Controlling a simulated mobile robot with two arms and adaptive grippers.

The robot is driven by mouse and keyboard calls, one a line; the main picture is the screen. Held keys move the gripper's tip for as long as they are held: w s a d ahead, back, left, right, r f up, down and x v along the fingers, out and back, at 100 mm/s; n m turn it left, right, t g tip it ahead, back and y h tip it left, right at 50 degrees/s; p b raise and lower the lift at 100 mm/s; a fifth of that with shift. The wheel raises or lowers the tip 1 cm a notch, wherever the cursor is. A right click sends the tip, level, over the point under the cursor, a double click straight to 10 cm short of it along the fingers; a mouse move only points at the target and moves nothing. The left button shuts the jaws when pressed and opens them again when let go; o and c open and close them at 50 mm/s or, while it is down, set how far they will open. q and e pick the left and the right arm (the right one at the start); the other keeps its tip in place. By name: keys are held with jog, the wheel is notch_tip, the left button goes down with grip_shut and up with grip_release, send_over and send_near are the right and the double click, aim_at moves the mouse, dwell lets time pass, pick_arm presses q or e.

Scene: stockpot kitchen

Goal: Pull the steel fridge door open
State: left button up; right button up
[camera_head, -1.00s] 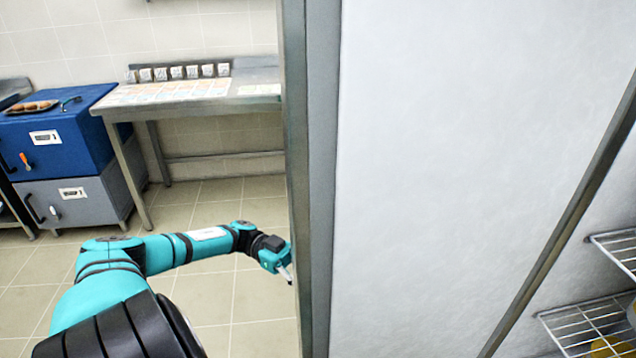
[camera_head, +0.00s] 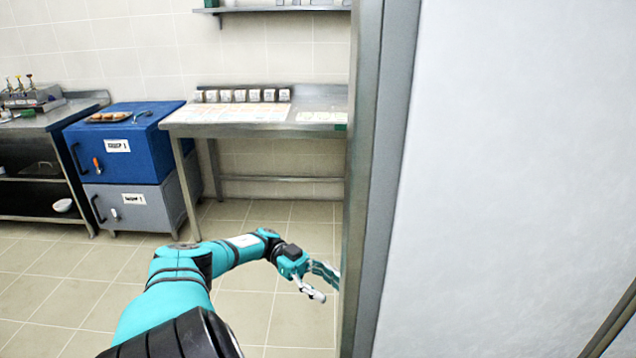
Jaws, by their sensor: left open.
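The fridge door (camera_head: 520,150) fills the right of the head view. It stands open, with its pale inner face toward me and its grey steel edge (camera_head: 375,200) running from top to bottom. My left gripper (camera_head: 326,284) is open and empty at the left of this edge. One finger points toward the lower right, and the other reaches close to the door edge. I cannot tell whether it touches the door. The door's outer face and its handle are hidden from me. My right gripper is out of view.
A steel table (camera_head: 250,128) with a row of small containers stands at the back. Left of it a blue box (camera_head: 125,145) sits on a grey box (camera_head: 135,205). A steel counter (camera_head: 35,125) is at far left. Tiled floor (camera_head: 50,300) is open on the left.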

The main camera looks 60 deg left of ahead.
pick_arm(q)
jog(key=shift+v, duration=1.3)
jog(key=shift+s+a+r, duration=0.1)
